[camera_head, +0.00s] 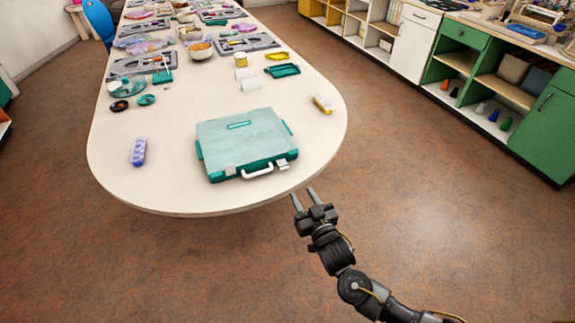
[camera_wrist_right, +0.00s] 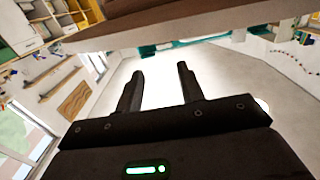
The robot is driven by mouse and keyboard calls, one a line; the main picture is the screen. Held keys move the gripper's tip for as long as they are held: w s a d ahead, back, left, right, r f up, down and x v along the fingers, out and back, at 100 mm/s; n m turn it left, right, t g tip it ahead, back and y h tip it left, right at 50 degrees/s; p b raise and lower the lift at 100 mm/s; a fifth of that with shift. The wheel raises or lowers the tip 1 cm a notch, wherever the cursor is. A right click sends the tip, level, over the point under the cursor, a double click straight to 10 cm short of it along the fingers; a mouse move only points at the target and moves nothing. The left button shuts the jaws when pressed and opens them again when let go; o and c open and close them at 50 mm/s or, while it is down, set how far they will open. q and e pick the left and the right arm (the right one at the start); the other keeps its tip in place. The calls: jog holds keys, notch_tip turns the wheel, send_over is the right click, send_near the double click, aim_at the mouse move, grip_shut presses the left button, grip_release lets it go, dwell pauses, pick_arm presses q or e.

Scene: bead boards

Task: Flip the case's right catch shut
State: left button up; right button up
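The teal case (camera_head: 240,132) lies closed-looking and flat near the rounded front end of the table. Its white handle (camera_head: 258,173) faces the table's front edge. The small white right catch (camera_head: 283,164) is right of the handle, and the left catch (camera_head: 230,170) is left of it. I cannot tell whether either catch is up or down. My right gripper (camera_head: 303,194) is open and empty, just beyond the table edge, in front and to the right of the case, touching nothing. Its parted fingers also show in the right wrist view (camera_wrist_right: 160,72). My left gripper is not in view.
White cups (camera_head: 249,83), a teal tray (camera_head: 283,70) and bead boards are farther back. The floor around my right arm is clear.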

aim_at(288, 178)
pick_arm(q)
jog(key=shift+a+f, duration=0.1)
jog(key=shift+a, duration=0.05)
pick_arm(e)
jog(key=x, duration=1)
jog(key=shift+w+a, duration=0.2)
jog(key=shift+a, duration=0.2)
